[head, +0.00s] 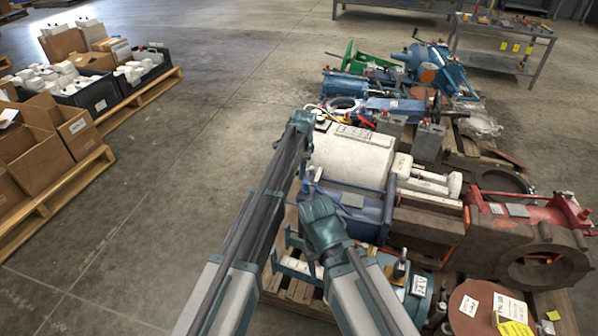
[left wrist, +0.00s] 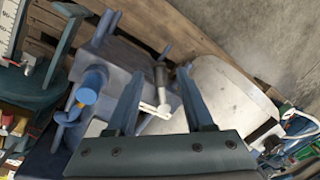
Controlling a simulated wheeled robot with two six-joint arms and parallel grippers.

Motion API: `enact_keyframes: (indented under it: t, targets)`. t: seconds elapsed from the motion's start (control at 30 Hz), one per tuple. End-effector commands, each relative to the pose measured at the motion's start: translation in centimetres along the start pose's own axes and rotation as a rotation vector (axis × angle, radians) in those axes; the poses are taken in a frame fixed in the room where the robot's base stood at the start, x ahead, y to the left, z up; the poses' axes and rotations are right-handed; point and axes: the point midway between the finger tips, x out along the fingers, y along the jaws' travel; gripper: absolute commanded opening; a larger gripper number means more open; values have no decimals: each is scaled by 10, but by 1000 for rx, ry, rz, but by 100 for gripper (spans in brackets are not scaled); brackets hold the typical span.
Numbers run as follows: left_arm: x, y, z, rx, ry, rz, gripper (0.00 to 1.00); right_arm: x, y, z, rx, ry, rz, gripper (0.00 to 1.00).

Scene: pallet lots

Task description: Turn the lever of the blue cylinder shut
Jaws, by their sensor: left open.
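The blue cylinder (head: 358,207) lies on the crowded pallet in front of a large white cylinder, partly behind my arms. In the left wrist view its dark blue body (left wrist: 118,65) fills the middle left. A lever (left wrist: 161,82) with a grey stem and a pale rounded end shows between the fingers of my left gripper (left wrist: 162,100). The fingers are open and spread to either side of the lever; I cannot tell whether either touches it. In the head view my left gripper (head: 312,187) is small and reaches down at the cylinder's left end. My right gripper cannot be made out.
The white cylinder (head: 348,157) and a red machine part (head: 520,208) crowd the pallet. A teal cylinder (head: 412,290) with a tag lies nearer. Cartons and bins stand on pallets (head: 150,95) at the left. The floor between is clear.

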Motion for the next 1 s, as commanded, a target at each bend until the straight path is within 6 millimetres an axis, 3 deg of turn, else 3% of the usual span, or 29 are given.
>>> enact_keyframes:
  t: [0.1,0.37,0.4,1.0]
  targets:
    - [-1,0,0,0,0,0,49,-1,0,0,0,0,0,50]
    - [0,0,0,0,0,0,2,0,0,0,0,0,0,50]
    - [0,0,0,0,0,0,0,0,0,0,0,0,0,50]
    - [0,0,0,0,0,0,0,0,0,0,0,0,0,50]
